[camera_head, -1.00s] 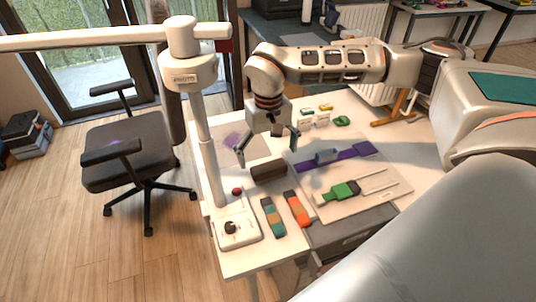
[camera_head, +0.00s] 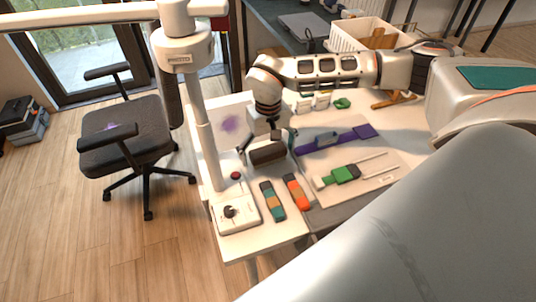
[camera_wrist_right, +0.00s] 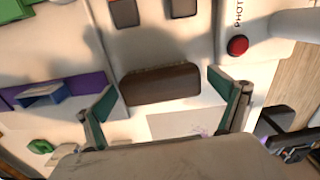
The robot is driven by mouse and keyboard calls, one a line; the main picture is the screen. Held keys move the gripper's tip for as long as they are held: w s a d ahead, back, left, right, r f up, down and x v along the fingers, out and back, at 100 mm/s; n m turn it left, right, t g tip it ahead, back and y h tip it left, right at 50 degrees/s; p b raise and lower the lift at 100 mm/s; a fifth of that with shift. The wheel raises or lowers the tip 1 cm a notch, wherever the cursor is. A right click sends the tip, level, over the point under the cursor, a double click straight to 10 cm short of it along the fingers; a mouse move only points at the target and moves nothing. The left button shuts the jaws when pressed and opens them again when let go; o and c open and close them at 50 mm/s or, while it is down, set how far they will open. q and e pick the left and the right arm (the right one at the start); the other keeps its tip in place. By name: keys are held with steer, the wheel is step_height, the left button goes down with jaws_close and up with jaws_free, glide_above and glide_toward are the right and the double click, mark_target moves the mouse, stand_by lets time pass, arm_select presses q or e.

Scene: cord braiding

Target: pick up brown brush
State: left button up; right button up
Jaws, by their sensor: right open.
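The brown brush (camera_head: 267,154) is a dark brown block lying on the white table. In the right wrist view the brush (camera_wrist_right: 160,86) lies crosswise, with bristle-like texture along its upper edge. My right gripper (camera_head: 268,145) is open above the brush, its fingers at either end of it. In the wrist view the green-padded fingers of the gripper (camera_wrist_right: 167,98) stand apart on both sides of the brush, with a gap at each end. Whether they reach down to the table is hard to tell. My left gripper is not in view.
A white stand (camera_head: 203,130) with a red button (camera_head: 236,175) rises close left of the brush. Two coloured strap-like pieces (camera_head: 272,200) (camera_head: 296,191) lie in front. A board (camera_head: 330,185) with a green tool (camera_head: 341,175) and a purple strip (camera_head: 335,142) lies to the right.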

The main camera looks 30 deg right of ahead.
mark_target(268, 149)
steer(key=c, duration=1.2)
steer(key=shift+r, duration=0.1)
steer(key=shift+c, duration=0.2)
step_height(268, 149, up, 20)
steer(key=p, duration=0.1)
steer(key=shift+p, duration=0.3)
steer(key=o, duration=0.4)
steer(key=shift+c, duration=1.1)
